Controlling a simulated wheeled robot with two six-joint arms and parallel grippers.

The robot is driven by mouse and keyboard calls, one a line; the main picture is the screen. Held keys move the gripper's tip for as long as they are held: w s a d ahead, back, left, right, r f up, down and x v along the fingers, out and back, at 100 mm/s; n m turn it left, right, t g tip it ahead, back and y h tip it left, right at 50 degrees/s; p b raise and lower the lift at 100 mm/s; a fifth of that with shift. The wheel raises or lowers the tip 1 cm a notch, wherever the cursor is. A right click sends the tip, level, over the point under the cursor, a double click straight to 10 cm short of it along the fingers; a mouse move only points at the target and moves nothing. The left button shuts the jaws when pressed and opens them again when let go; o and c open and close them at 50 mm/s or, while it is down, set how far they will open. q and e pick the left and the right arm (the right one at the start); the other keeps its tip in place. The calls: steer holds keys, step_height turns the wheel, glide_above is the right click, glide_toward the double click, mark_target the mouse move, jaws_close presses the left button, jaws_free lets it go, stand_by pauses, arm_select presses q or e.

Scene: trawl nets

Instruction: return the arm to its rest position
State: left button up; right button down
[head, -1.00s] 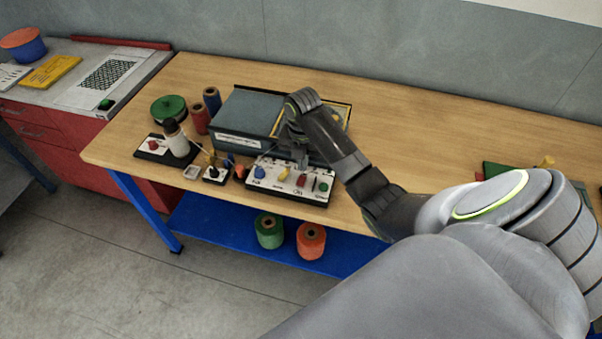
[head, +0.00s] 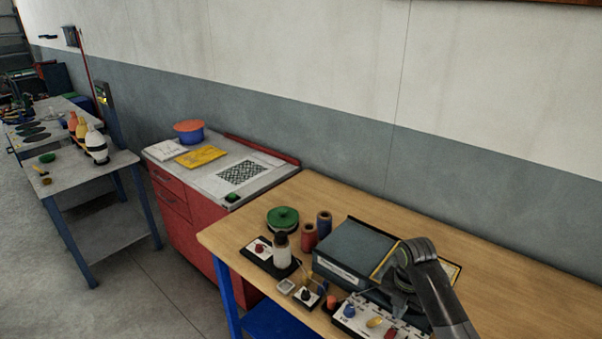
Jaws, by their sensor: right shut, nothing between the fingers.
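My right gripper (head: 398,303) shows at the lower right of the head view, at the end of my dark arm. It points down over the white control panel (head: 361,318) with coloured knobs, in front of the grey box (head: 352,250). It is shut and holds nothing. Whether its tips touch the panel cannot be told. The rest of my right arm runs out of the picture at the bottom right. My left gripper is not in view.
The wooden bench (head: 500,290) also bears a white bottle (head: 282,252), a green reel (head: 283,217) and spools (head: 309,238). A red cabinet (head: 186,208) stands left of it. A grey table (head: 70,178) stands further left. Bare floor lies between.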

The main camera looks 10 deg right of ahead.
steer(key=s+f+m, duration=0.1)
steer(key=s+m, duration=0.1)
steer(key=s+f+m, duration=0.1)
steer(key=s+m, duration=0.1)
steer(key=s+a+f+m, duration=0.1)
steer(key=s+f, duration=0.1)
steer(key=s, duration=0.1)
steer(key=shift+s+m+t, duration=0.1)
steer(key=shift+m+t, duration=0.3)
steer(key=s+a+r+m+t+h, duration=0.1)
steer(key=s+r+m, duration=0.1)
steer(key=s+m, duration=0.85)
steer(key=s+a+r+m+t+h, duration=0.1)
steer(key=s+r+m+t, duration=0.1)
steer(key=s+m, duration=0.9)
step_height(320, 180, down, 32)
steer(key=s+d+g+b, duration=0.1)
steer(key=s+d+b, duration=0.1)
steer(key=b, duration=0.4)
steer(key=s+a+f+g+y+b, duration=0.1)
steer(key=s+f+b, duration=0.3)
steer(key=s+f, duration=1)
step_height(320, 180, down, 5)
steer(key=shift+s+a+r+n+g, duration=0.15)
steer(key=shift+s+r+n+g, duration=0.05)
steer(key=shift+n+g, duration=0.15)
